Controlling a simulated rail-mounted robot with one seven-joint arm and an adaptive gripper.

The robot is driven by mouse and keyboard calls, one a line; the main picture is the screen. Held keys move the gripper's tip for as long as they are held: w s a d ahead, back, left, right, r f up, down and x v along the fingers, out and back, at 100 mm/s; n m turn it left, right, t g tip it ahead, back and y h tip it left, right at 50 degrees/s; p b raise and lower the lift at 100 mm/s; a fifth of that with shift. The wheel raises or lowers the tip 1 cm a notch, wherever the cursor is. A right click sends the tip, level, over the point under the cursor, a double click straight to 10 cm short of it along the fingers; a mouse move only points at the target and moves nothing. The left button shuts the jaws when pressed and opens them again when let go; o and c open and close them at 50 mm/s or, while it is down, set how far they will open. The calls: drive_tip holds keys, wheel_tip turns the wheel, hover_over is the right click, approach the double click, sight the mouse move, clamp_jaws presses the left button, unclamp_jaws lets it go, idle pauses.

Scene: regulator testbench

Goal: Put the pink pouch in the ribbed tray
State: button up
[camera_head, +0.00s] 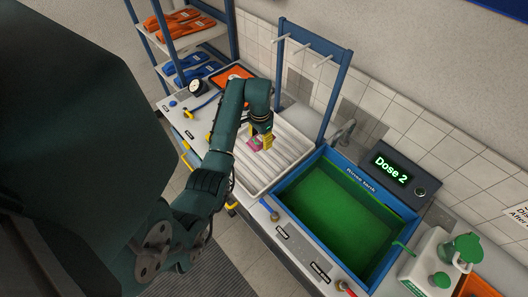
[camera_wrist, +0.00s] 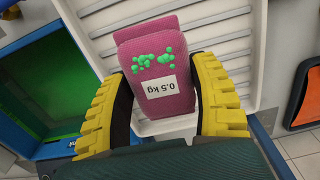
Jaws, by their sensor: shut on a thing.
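The pink pouch (camera_wrist: 165,68) has green dots and a white "0.5 kg" label, and sits between the yellow fingers of my gripper (camera_wrist: 165,105) in the wrist view. My gripper is shut on it. In the head view the pouch (camera_head: 254,145) is a small pink patch under my gripper (camera_head: 262,138), partly hidden by it. The ribbed tray (camera_head: 255,178) is white and lies left of the rinse tank; my gripper and the pouch are over its ribbed surface. The ribs of the tray (camera_wrist: 225,18) also show behind the pouch. I cannot tell whether the pouch touches the tray.
The blue-rimmed rinse tank (camera_head: 285,196) with green liquid stands right of the tray. A blue frame with pegs (camera_head: 330,95) rises behind the tray. A gauge (camera_head: 197,87) and an orange tray (camera_head: 236,76) lie at the left. A "Dose 2" display (camera_head: 391,168) stands behind the tank.

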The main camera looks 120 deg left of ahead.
sight(256, 156)
drive_tip(key=shift+s+d+f, duration=0.15)
drive_tip(key=shift+s+f, duration=0.05)
drive_tip(key=shift+s, duration=0.35)
drive_tip(key=shift+s+d+f, duration=0.1)
drive_tip(key=shift+s+f, duration=0.05)
drive_tip(key=shift+s, duration=0.4)
wheel_tip(256, 156, down, 9)
drive_tip(key=shift+f+p, duration=0.1)
drive_tip(key=shift+p, duration=0.35)
drive_tip(key=shift+f, duration=0.1)
drive_tip(key=o, duration=1.2)
drive_tip(key=shift+w+f, duration=0.1)
drive_tip(key=shift+o, duration=0.2)
